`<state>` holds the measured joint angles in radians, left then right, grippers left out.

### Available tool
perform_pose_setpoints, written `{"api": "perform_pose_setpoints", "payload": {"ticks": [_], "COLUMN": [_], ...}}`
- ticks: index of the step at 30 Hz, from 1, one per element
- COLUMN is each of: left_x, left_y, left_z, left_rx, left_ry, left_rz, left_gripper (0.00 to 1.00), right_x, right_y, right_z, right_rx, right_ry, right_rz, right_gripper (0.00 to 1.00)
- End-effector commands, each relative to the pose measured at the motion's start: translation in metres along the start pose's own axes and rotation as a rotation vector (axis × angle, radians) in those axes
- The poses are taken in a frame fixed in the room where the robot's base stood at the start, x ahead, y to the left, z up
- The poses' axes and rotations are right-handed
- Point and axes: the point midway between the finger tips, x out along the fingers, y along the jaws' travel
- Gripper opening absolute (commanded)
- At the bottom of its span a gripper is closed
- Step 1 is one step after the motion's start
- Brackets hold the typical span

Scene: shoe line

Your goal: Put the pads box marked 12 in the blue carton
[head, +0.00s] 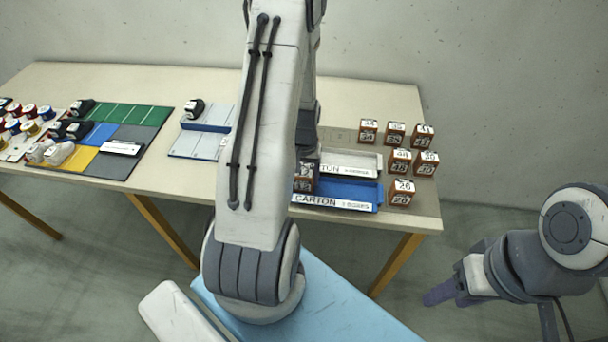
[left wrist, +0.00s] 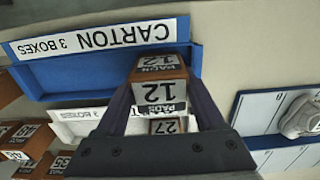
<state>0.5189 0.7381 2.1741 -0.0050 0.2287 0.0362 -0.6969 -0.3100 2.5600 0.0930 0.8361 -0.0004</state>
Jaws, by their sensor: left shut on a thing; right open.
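The pads box marked 12 (left wrist: 160,92) is brown with white labels and sits between the fingers of my left gripper (left wrist: 161,76), which is shut on it. In the left wrist view it overlaps one end of the blue carton (left wrist: 80,72); I cannot tell whether it touches the floor. In the head view the box (head: 304,184) shows at the left end of the blue carton (head: 345,192), partly hidden by my left arm. The carton's front label reads CARTON 3 BOXES. My right gripper (head: 440,293) is open and empty, off the table's right end.
A white carton (head: 372,164) stands directly behind the blue one. A box marked 27 (left wrist: 168,126) shows beside box 12 in the wrist view. Several brown boxes (head: 400,160) stand to the right. A grey-blue tray (head: 194,148) and a coloured mat (head: 125,118) with shoes lie left.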

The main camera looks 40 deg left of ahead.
Motion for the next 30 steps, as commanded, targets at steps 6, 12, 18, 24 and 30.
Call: {"api": "perform_pose_setpoints", "payload": {"ticks": [6, 12, 18, 24, 30], "left_x": [0.002, 0.003, 0.002, -0.015, -0.055], "left_y": [0.0, 0.0, 0.0, 0.0, 0.0], "left_z": [0.0, 0.0, 0.0, -0.001, -0.002], "left_rx": [0.0, 0.0, 0.0, 0.0, 0.0], "left_ry": [0.0, 0.0, 0.0, 0.004, 0.008], "left_rz": [0.0, 0.0, 0.0, 0.0, 0.0], "left_gripper": [0.13, 1.0, 1.0, 1.0, 1.0], "right_x": [0.002, 0.003, 0.002, 0.003, 0.008], "right_y": [0.0, 0.0, 0.0, 0.0, 0.001], "right_z": [0.0, 0.0, 0.0, 0.0, 0.001], "right_rx": [0.0, 0.0, 0.0, 0.0, 0.0], "right_ry": [0.0, 0.0, 0.0, 0.0, 0.0], "right_rz": [0.0, 0.0, 0.0, 0.0, 0.0], "right_gripper": [0.5, 0.5, 0.5, 0.5, 0.5]}}
